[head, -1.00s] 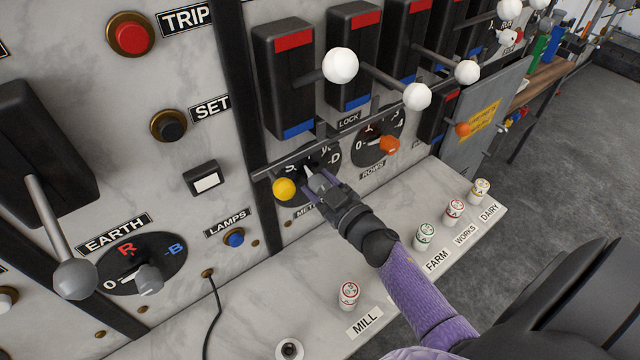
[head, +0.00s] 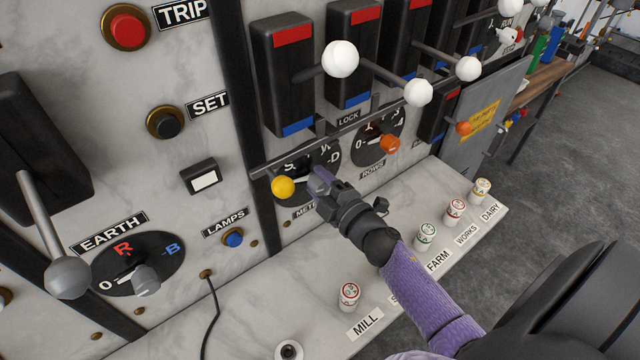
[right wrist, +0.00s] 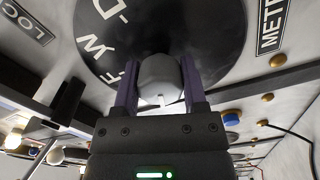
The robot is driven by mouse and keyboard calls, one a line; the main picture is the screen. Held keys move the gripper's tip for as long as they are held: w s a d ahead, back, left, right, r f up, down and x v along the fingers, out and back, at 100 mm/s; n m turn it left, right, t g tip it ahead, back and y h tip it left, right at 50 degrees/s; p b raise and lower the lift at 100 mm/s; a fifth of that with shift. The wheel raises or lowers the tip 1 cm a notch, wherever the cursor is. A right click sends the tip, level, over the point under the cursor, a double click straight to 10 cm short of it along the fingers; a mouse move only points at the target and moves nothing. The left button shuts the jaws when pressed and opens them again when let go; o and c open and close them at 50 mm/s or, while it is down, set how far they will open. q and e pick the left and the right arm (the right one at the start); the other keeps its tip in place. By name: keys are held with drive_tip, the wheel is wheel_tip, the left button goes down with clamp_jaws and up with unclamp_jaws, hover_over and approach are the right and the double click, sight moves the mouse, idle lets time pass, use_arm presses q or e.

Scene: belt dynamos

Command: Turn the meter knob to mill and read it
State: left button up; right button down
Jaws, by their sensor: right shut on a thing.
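The meter dial (head: 328,158) is a black disc on the marble panel, low under the lock bar. It also shows in the right wrist view (right wrist: 205,35) with white letters F, W and D. The METER label (right wrist: 271,25) is beside it. The grey faceted meter knob (right wrist: 160,75) is between the purple fingers of my right gripper (head: 318,180), which are shut on it. A white mark shows on the knob's near side. In the head view the gripper hides most of the knob and some lettering. My left gripper is not in view.
The lock bar (head: 350,138) crosses just above the dial, with a yellow ball (head: 284,187) close to my gripper. Below, a marble shelf (head: 290,305) carries small labelled pegs, including one by MILL (head: 349,296).

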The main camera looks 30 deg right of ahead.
drive_tip(key=shift+n, duration=0.7)
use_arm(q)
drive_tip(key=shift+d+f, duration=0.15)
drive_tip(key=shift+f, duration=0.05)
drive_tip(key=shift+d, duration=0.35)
use_arm(e)
drive_tip(key=shift+n, duration=0.3)
drive_tip(key=shift+f, duration=0.1)
